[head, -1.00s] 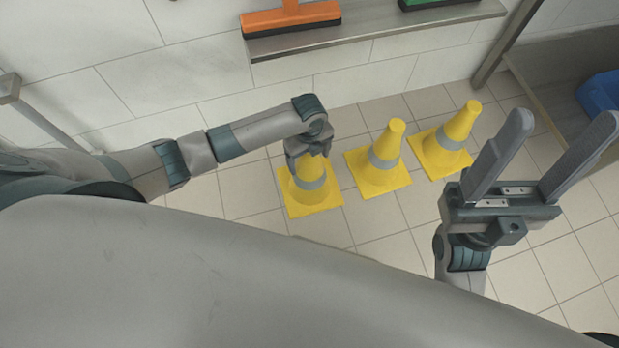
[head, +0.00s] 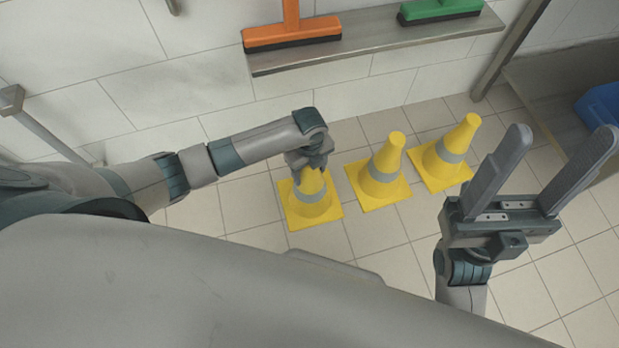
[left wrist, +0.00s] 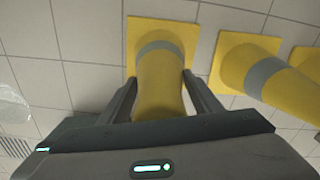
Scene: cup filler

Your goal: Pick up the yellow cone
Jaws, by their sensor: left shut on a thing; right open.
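Three yellow cones with grey bands stand in a slanting row on the tiled floor in the head view. The left cone (head: 309,210) has its top between the fingers of my left gripper (head: 312,170), which is shut on it from above. In the left wrist view this cone (left wrist: 158,92) lies between the two fingers (left wrist: 160,85). The middle cone (head: 381,175) and the right cone (head: 446,155) stand apart from my grippers. My right gripper (head: 542,170) is open and empty, pointing up at the right. The held cone's tip is hidden by the left gripper.
A metal shelf (head: 375,45) on the back wall carries an orange squeegee (head: 292,33) and a green squeegee (head: 440,9). A blue container (head: 602,103) is at the right edge. Tiled floor is free in front of the cones.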

